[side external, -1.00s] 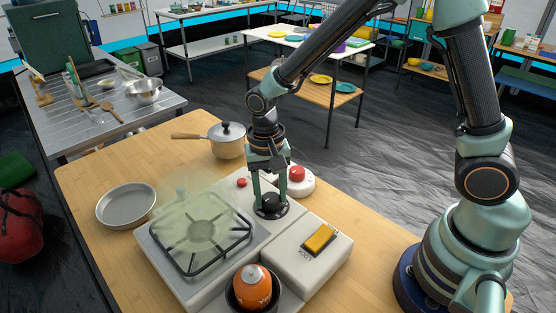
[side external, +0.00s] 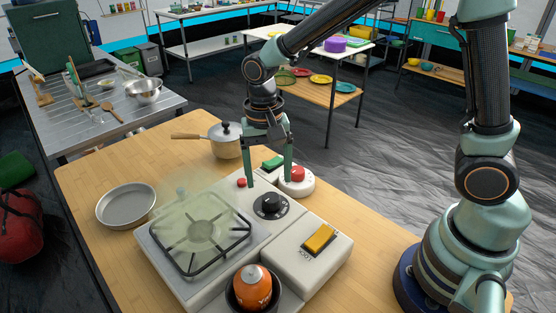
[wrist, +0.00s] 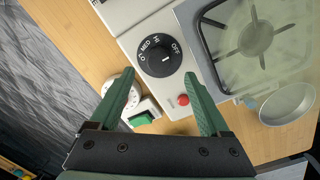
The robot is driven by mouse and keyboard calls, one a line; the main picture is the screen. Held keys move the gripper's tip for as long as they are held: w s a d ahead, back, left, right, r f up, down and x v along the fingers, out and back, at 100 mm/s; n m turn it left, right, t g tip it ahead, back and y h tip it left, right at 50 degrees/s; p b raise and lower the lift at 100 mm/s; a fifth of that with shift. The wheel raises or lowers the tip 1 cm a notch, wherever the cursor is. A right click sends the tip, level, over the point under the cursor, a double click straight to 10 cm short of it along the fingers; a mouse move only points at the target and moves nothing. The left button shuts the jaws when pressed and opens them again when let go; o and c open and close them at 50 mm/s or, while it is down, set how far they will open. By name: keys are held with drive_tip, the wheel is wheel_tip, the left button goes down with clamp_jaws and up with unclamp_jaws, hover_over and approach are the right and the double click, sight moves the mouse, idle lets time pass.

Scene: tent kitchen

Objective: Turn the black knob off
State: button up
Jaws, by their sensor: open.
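The black knob (side external: 270,206) sits on the pale stove's panel, right of the burner in the side view. In the wrist view the knob (wrist: 161,57) carries a ring of white labels: LO, MED, HI and OFF. A pale pointer line shows on its face; I cannot tell for sure which label it marks. My gripper (side external: 269,184) is open and empty, raised above and slightly behind the knob. In the wrist view the open gripper's (wrist: 163,78) fingers stand apart on either side below the knob, not touching it. A greenish translucent haze (side external: 190,210) covers the burner.
A red button (side external: 241,183) and a white round device with a red top (side external: 296,181) stand behind the knob. A yellow rocker switch (side external: 319,239) lies to the right, and an orange canister (side external: 252,286) in front. A pot (side external: 226,140) and pan (side external: 126,205) stand left.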

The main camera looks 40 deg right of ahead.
sight(270, 195)
wheel_tip(270, 195, up, 7)
idle(0.3)
drive_tip(key=shift+w+f, duration=0.1)
drive_tip(key=s+d+r+n+t, duration=0.6)
drive_tip(key=s+d+n, duration=0.1)
drive_tip(key=d, duration=0.3)
drive_tip(key=shift+s+d, duration=0.25)
drive_tip(key=shift+s, duration=0.1)
